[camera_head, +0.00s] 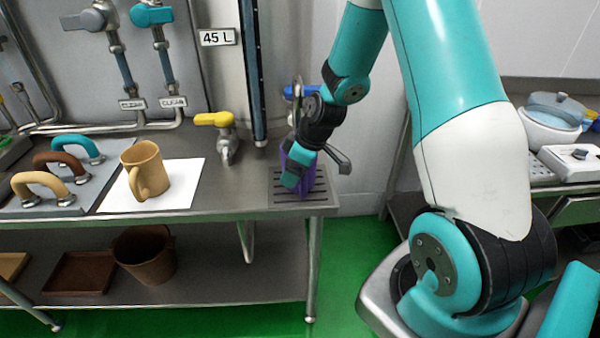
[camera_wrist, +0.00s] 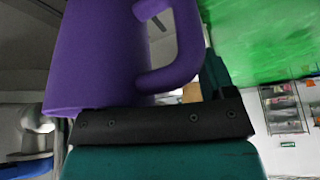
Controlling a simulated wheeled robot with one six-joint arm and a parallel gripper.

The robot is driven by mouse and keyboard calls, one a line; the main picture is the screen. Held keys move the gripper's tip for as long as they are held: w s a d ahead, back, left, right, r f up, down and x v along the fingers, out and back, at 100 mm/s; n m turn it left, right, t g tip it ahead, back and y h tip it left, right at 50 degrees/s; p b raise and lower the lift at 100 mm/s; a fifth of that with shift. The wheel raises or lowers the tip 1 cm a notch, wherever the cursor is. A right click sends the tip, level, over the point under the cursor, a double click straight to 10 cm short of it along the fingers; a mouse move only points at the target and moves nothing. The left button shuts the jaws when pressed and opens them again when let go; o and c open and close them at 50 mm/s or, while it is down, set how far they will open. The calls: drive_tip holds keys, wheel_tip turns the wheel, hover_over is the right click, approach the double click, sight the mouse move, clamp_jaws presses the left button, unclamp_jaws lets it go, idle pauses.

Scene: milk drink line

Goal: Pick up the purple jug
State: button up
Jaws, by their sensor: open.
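The purple jug (camera_head: 306,184) stands on the slatted drip grate (camera_head: 327,200) at the right end of the steel counter, mostly hidden behind my gripper in the head view. My gripper (camera_head: 297,172) is open and right at the jug. In the wrist view the jug (camera_wrist: 100,55) fills the upper left, very close, with its handle to the right. The black and teal gripper part (camera_wrist: 165,122) crosses below it. I cannot tell whether the jaws touch the jug.
A tan jug (camera_head: 150,170) stands on a white sheet (camera_head: 187,190) left of the grate. A yellow-handled tap (camera_head: 215,120) and a blue-handled tap (camera_head: 300,92) are near the grate. A brown bucket (camera_head: 145,258) stands on the lower shelf.

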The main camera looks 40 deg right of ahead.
drive_tip(key=shift+c, duration=0.3)
clamp_jaws()
idle(1.1)
